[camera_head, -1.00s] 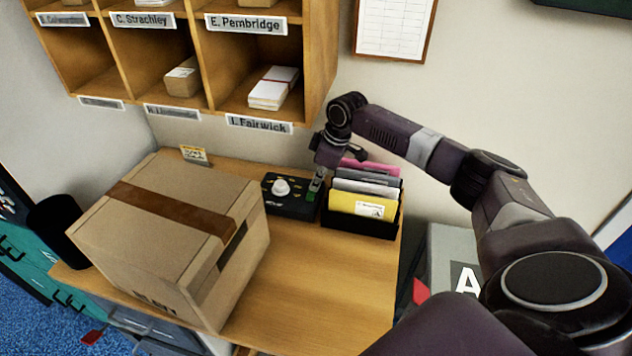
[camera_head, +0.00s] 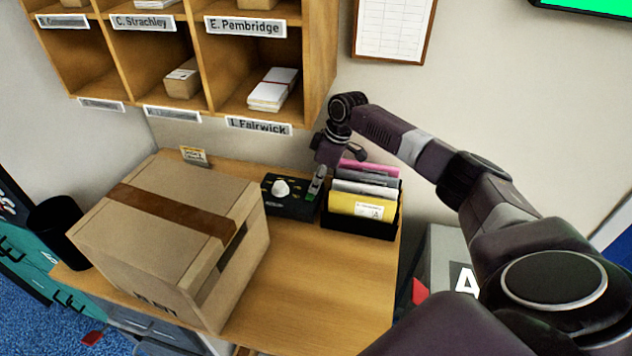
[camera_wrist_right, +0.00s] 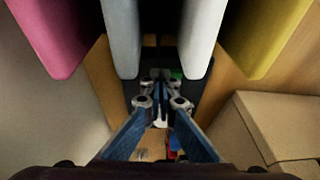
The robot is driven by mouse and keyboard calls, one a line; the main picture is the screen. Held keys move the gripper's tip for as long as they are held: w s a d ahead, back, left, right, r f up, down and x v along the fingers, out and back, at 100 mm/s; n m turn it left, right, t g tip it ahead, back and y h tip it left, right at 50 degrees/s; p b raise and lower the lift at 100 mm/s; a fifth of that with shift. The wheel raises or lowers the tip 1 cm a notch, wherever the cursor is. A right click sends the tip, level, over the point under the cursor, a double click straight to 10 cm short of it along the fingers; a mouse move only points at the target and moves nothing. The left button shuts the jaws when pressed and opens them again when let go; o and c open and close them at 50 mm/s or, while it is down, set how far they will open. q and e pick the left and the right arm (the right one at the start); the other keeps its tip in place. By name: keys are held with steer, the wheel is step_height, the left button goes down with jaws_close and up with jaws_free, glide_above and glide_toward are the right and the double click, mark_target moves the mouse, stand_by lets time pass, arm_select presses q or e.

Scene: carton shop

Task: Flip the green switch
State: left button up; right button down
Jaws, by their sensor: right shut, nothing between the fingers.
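The green switch (camera_head: 311,197) is at the right end of a black control box (camera_head: 288,211) on the desk. My right gripper (camera_head: 317,188) points down at the switch from above, with its fingertips at or just over it; I cannot tell if they touch. In the right wrist view the fingers (camera_wrist_right: 161,77) are closed together with nothing between them. A bit of the green switch (camera_wrist_right: 176,74) shows just beside the tips, and the rest is hidden. My left gripper is not in view.
A file rack (camera_head: 352,229) with coloured folders stands just right of the control box. A white knob (camera_head: 281,188) is on the box's left part. A large carton (camera_head: 165,240) fills the desk's left side. Pigeonholes (camera_head: 318,60) hang above. A screen (camera_head: 590,6) at top right is bright green.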

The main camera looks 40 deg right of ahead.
steer(key=shift+s+a+r+p, duration=0.15)
steer(key=shift+s+a+p, duration=0.2)
steer(key=shift+p, duration=0.1)
steer(key=v, duration=1.2)
stand_by(0.4)
